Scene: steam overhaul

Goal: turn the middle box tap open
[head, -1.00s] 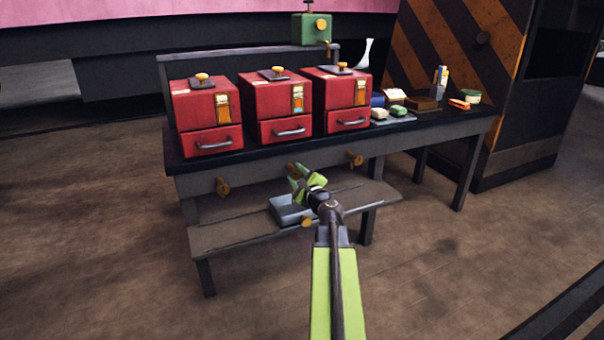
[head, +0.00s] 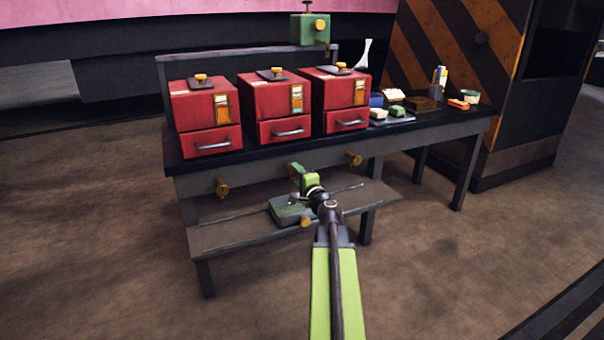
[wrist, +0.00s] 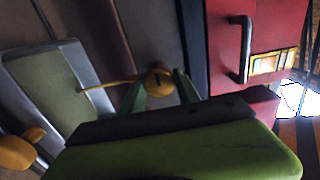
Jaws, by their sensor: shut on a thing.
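The middle red box (head: 262,98) stands on the bench between two like boxes. The middle tap, a yellow knob (wrist: 158,80), is between my gripper's green fingers in the wrist view. A thin yellow bar runs left from it in that picture. My gripper (head: 296,173) is at the bench's front edge below the middle box, shut on the tap; in the head view it hides most of the tap. In the wrist view my gripper (wrist: 161,88) has a finger on each side of the knob.
Similar taps stick out at left (head: 222,187) and right (head: 355,159). The floor in front is clear.

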